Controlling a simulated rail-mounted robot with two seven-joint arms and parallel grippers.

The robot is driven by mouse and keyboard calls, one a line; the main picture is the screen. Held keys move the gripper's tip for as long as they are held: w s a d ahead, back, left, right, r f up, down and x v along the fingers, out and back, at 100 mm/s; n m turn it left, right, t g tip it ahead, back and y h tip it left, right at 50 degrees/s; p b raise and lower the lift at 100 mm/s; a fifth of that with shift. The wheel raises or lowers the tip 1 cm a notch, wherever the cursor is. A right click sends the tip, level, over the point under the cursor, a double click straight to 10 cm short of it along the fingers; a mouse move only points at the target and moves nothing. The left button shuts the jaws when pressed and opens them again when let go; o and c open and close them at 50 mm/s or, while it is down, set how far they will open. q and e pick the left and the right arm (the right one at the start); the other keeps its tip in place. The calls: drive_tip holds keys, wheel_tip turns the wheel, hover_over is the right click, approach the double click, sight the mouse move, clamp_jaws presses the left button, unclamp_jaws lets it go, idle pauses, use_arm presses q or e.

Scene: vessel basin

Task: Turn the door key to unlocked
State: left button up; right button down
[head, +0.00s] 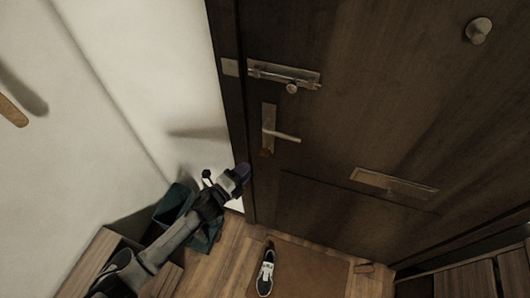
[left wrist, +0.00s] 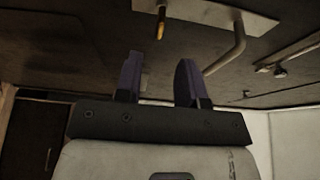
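The dark wooden door (head: 345,120) fills the right of the head view. Its lever handle (head: 284,135) sits on a metal plate (head: 268,118). The small brassy key (head: 265,152) is at the plate's lower end. In the left wrist view the key (left wrist: 160,22) sticks out of the plate (left wrist: 225,10), beyond the fingertips and roughly in line with the gap between them. My left gripper (head: 243,169) is just below and left of the key, apart from it. Its two purple fingers are open and empty in the left wrist view (left wrist: 160,62). My right gripper is not in view.
A slide bolt (head: 285,74) is above the handle, and a mail slot (head: 393,184) is lower right. The lever (left wrist: 228,56) is close to the right finger in the left wrist view. A shoe (head: 266,271) lies on the doormat (head: 310,268). A teal bin (head: 172,205) stands beneath my left arm.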

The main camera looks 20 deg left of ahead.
sight(265, 152)
use_arm(q)
drive_tip(key=x, duration=1)
drive_tip(key=shift+w+d, duration=0.1)
clamp_jaws()
